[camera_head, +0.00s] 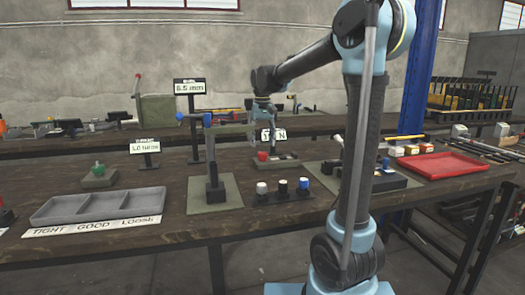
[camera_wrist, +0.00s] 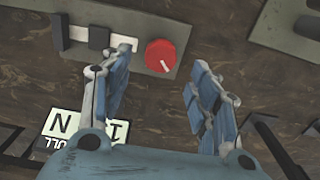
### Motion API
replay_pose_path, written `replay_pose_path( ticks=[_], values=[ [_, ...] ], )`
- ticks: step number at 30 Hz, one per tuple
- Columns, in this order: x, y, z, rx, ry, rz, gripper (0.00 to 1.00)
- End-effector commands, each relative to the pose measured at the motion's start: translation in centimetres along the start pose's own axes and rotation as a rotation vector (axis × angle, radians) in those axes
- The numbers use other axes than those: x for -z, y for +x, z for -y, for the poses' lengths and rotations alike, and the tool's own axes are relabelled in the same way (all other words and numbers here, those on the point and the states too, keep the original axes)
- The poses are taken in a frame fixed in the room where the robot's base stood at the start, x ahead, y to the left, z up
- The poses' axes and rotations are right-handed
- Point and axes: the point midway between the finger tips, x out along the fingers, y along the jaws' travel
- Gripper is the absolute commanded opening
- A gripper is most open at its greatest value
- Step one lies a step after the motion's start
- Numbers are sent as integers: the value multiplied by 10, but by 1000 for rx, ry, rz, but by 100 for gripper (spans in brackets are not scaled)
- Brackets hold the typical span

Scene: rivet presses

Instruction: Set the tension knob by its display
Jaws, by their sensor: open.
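A red knob (camera_wrist: 160,55) with a white pointer line sits on a grey-green plate (camera_wrist: 205,8) in the wrist view. Its line points to the lower right there. The red knob also shows in the head view (camera_head: 262,156), on the bench below my gripper. My gripper (camera_head: 265,136) is open and empty above the knob, its fingers pointing down. In the wrist view the fingertips (camera_wrist: 156,66) stand apart, one either side of the knob's lower edge. A white display (camera_head: 274,134) reads "1", a hidden digit, then "N"; a finger covers the middle. It shows upside down in the wrist view (camera_wrist: 85,125).
A display (camera_head: 188,87) reading about 8.5 mm stands on a post. A green knob (camera_head: 98,170) sits by another display (camera_head: 145,147). A grey tray (camera_head: 95,207) is at front left, a red tray (camera_head: 445,165) at right. White, black and blue buttons (camera_head: 283,187) stand in front.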

Motion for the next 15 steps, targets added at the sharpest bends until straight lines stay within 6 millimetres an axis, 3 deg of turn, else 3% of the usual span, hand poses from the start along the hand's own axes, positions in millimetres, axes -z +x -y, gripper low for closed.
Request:
replay_pose_path(
  ticks=[6,15],
  values=[
    [1,-40,0,0,0,0,56],
    [1,-69,0,0,0,0,56]
  ],
)
